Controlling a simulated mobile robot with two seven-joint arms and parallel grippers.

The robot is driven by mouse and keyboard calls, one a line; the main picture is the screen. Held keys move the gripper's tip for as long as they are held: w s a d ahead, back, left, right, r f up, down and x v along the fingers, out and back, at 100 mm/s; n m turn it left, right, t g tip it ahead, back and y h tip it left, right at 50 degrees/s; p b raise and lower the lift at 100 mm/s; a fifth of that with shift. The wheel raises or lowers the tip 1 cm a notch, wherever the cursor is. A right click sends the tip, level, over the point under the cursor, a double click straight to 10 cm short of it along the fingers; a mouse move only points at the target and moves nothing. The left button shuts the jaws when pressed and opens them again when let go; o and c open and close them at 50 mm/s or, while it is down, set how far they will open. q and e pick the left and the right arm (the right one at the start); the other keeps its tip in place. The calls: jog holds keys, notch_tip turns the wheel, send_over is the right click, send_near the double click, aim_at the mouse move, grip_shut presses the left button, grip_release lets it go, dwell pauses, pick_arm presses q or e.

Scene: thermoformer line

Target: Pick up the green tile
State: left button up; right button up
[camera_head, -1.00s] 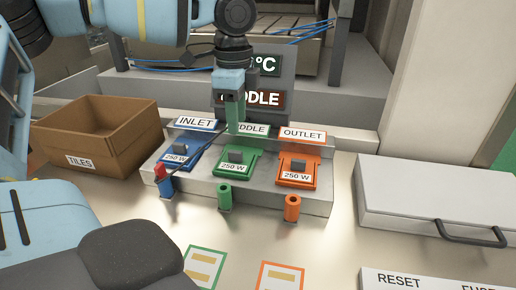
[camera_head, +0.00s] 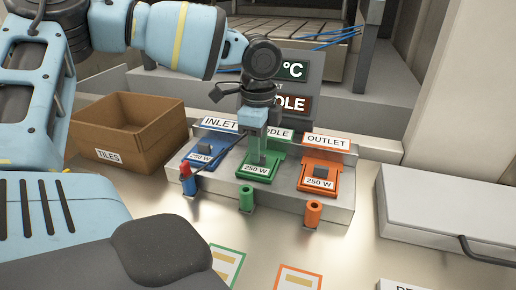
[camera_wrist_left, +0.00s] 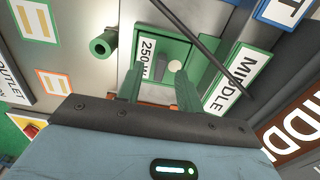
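The green tile (camera_head: 258,171), marked 250 W, sits in the middle place of the grey stepped block, in front of the MIDDLE label. It also shows in the left wrist view (camera_wrist_left: 149,58). My left gripper (camera_head: 264,158) points down at it, with its fingertips low at the tile's grip. In the left wrist view my left gripper (camera_wrist_left: 160,82) has its two greenish fingers apart, over the tile. The fingers hide part of the tile, and contact with it cannot be made out. My right gripper is not in view.
A blue tile (camera_head: 205,152) and an orange tile (camera_head: 318,178) flank the green one. Blue, green (camera_head: 246,199) and orange (camera_head: 313,213) posts stand in front. A brown TILES box (camera_head: 128,137) is at left, a grey lidded case (camera_head: 450,207) at right.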

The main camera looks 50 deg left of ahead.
pick_arm(q)
jog(key=shift+f, duration=0.7)
grip_shut()
jog(key=shift+r, duration=0.15)
jog(key=shift+r, duration=0.65)
notch_tip(320, 180, up, 2)
jog(key=shift+r, duration=0.1)
jog(key=s+d, duration=0.3)
jog(key=d, duration=0.4)
jog(key=s+d+r+b, duration=0.1)
jog(key=s+d, duration=0.3)
jog(key=d, duration=0.3)
jog(key=shift+s+d+r+b, duration=0.15)
jog(key=shift+s+b, duration=0.1)
jog(key=shift+b, duration=0.05)
